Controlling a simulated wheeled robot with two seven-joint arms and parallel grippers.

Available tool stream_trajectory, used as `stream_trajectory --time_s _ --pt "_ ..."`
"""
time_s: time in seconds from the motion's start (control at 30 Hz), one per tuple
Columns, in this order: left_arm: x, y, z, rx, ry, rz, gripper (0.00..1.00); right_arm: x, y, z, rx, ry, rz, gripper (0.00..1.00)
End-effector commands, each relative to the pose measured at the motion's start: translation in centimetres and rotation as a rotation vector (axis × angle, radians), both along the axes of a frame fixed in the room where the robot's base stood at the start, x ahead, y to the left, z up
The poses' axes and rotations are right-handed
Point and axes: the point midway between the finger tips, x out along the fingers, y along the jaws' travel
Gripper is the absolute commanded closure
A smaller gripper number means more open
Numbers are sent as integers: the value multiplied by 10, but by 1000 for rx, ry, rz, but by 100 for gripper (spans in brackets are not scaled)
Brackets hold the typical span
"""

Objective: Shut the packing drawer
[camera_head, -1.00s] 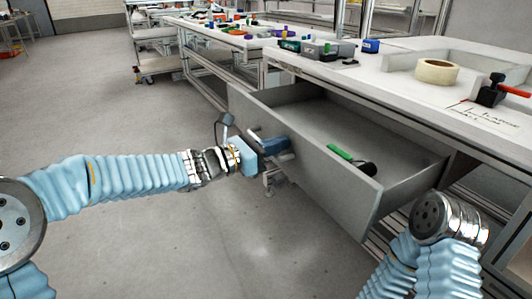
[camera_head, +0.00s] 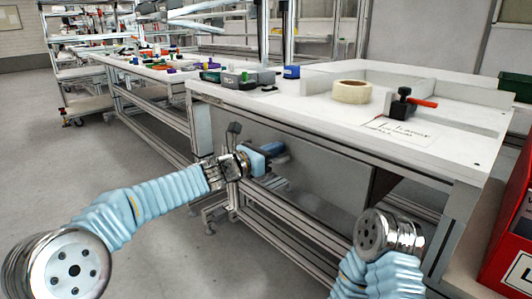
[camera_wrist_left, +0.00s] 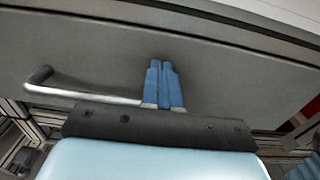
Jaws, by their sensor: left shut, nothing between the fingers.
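The packing drawer's grey front (camera_head: 325,178) sits under the white workbench top (camera_head: 300,112), in line with the bench frame, and its inside is out of sight. My left gripper (camera_head: 278,150) is shut and empty, with its fingertips at the upper part of that front. In the left wrist view the blue fingers (camera_wrist_left: 161,80) are together against or very near the grey drawer front (camera_wrist_left: 225,88). The drawer's bar handle (camera_wrist_left: 85,92) lies to the left of the fingers. Of my right arm only a blue-sleeved part shows; its gripper is out of view.
A red box (camera_head: 511,225) stands at the right edge. Open floor (camera_head: 90,165) lies to the left.

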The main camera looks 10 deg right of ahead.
Motion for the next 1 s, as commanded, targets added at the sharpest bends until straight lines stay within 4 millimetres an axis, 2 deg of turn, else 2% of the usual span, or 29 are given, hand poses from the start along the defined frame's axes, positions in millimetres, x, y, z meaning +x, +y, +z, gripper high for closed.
stream_trajectory --time_s 0.2,0.73,1.0 --pt "4 -8 0 0 0 0 100 0 0 2 0 1 0 51" --pt "5 -11 3 -4 -1 2 100 0 0 3 0 1 0 51" --pt "-1 -6 0 -4 -3 1 100 0 0 -12 0 -2 -1 51"
